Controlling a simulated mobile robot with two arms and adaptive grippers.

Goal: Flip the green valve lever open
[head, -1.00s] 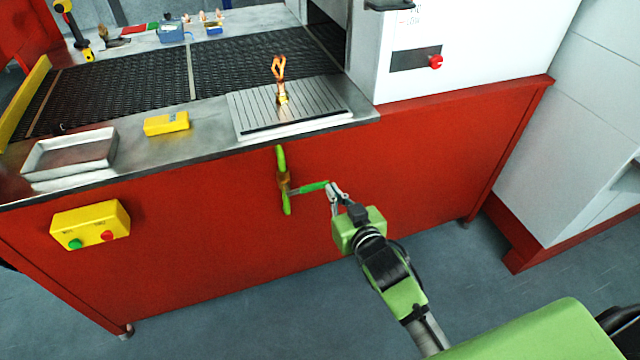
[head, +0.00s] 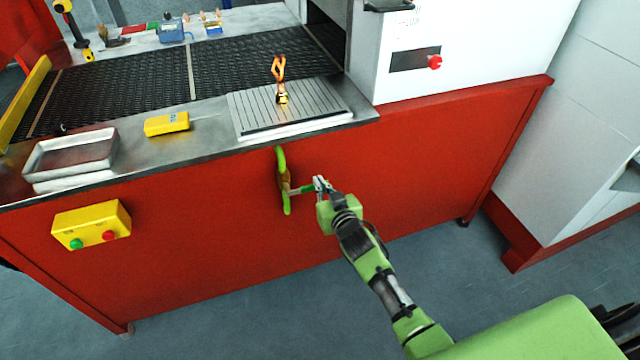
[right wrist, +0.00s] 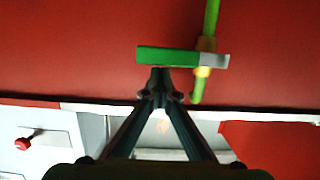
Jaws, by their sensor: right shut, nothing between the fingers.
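The green valve lever (head: 301,189) sticks out to the right from a brass valve body (head: 285,182) on a vertical green pipe (head: 281,158) at the red front panel. My right gripper (head: 319,182) is at the lever's outer end and hides part of it. In the right wrist view the lever (right wrist: 168,54) lies crosswise, at about a right angle to the pipe (right wrist: 211,18). The right fingertips (right wrist: 160,75) are shut and empty, right at the lever's edge; I cannot tell whether they touch it. My left gripper is not in view.
The red panel (head: 420,155) is flat around the valve. Above it, the metal counter holds a grooved plate (head: 310,112), a yellow box (head: 166,123) and a tray (head: 70,155). A yellow button box (head: 91,225) is on the panel's left. The floor in front is clear.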

